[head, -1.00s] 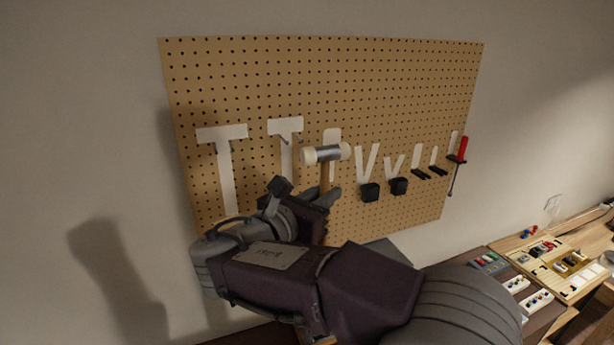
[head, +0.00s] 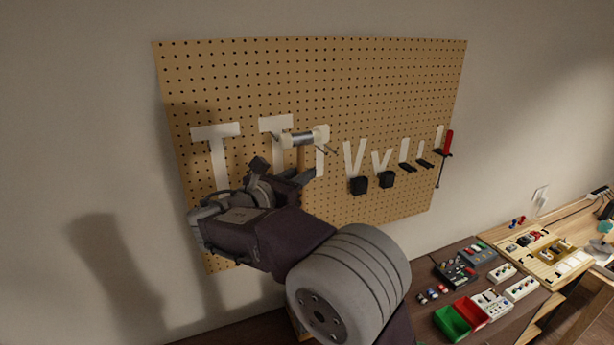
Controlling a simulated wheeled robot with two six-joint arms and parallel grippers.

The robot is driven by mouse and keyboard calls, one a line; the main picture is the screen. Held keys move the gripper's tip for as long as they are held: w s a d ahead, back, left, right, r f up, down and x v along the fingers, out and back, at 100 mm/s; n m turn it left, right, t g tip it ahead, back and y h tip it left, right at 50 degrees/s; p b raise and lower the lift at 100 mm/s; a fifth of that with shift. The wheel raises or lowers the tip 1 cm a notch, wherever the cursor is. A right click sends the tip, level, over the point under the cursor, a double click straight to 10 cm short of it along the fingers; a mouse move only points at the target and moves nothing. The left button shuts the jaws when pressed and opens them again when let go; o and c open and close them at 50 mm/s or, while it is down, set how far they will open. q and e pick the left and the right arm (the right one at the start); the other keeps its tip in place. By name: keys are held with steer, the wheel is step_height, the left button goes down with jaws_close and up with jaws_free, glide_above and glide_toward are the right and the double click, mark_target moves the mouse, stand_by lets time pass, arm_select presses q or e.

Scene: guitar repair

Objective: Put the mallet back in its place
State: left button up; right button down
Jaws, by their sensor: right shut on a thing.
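The mallet has a pale-faced head with a metal middle band (head: 302,138). It is upright in front of the pegboard (head: 400,85), overlapping the right part of the second white T-shaped outline (head: 276,124). Thin pegs show close to the head; I cannot tell whether it touches them. My right gripper (head: 292,176) is shut on the mallet's handle, just below the head. The handle is mostly hidden by the gripper. My left gripper is not in view.
Another white T outline (head: 216,150) is bare at the left. Black holders (head: 359,186) and a red-handled tool (head: 447,144) are on the board's right side. A green bin (head: 453,321) and a red bin (head: 471,311) are on the workbench at lower right.

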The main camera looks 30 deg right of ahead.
steer(key=shift+w+r, duration=0.1)
steer(key=shift+w, duration=0.4)
steer(key=w+p, duration=0.4)
steer(key=w, duration=0.3)
steer(key=shift+d+f+p, duration=0.2)
steer(key=shift+f+p, duration=0.1)
steer(key=shift+p, duration=0.1)
steer(key=shift+w+f, duration=0.1)
steer(key=shift+w, duration=0.2)
steer(key=shift+s, duration=0.1)
steer(key=shift+s+r, duration=0.2)
steer(key=shift+w+f, duration=0.1)
steer(key=shift+w, duration=0.05)
